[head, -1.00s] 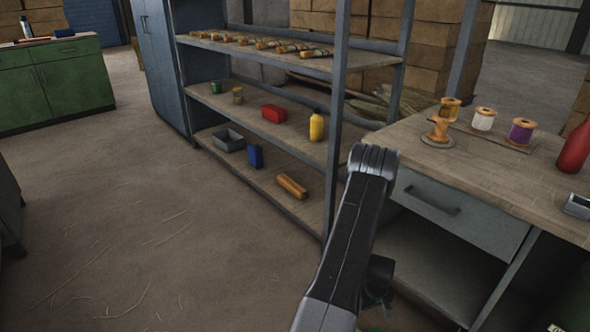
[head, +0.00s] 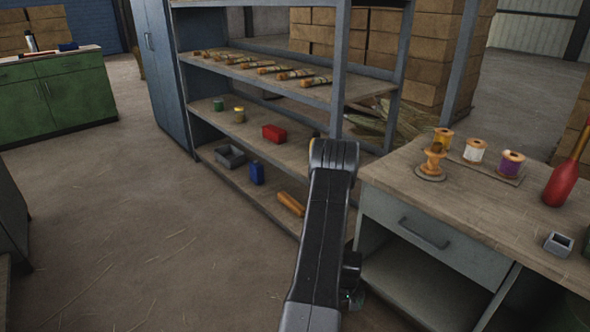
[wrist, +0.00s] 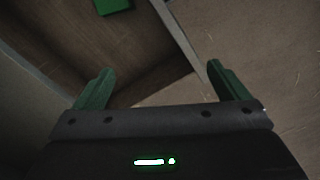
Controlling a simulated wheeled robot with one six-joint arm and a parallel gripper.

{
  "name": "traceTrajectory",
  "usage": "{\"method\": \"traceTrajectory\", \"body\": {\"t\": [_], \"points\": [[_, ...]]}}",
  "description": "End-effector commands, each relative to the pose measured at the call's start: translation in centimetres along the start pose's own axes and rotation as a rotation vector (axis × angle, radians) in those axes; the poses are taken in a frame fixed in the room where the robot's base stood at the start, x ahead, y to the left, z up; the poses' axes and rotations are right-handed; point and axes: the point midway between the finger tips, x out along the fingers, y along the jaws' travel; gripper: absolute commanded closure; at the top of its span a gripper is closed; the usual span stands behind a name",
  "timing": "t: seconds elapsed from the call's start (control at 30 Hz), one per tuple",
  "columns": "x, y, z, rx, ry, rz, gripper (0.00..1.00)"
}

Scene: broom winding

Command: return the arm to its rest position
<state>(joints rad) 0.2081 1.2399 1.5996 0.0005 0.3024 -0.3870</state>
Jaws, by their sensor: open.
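My arm (head: 325,220) rises from the bottom of the head view, with its bent joint in front of the shelf rack, near the left end of the workbench. My gripper (wrist: 155,88) shows in the wrist view with its two green fingers wide apart and nothing between them. Below it are a brown surface, a pale edge and the floor. The gripper is hidden in the head view, apart from a small dark part low beside the arm.
A green cabinet (head: 60,95) stands far left. Floor (head: 130,220) at left is clear.

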Motion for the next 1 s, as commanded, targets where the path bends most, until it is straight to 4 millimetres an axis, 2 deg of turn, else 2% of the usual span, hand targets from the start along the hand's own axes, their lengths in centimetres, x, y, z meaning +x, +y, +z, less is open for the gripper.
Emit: {"method": "traceTrajectory", "body": {"t": [0.03,1.0], "points": [[-1.1,-0.5,-0.2,0.002,0.000,0.000,0.06],[-11.7,-8.6,-2.4,0.097,0.000,0.000,0.06]]}}
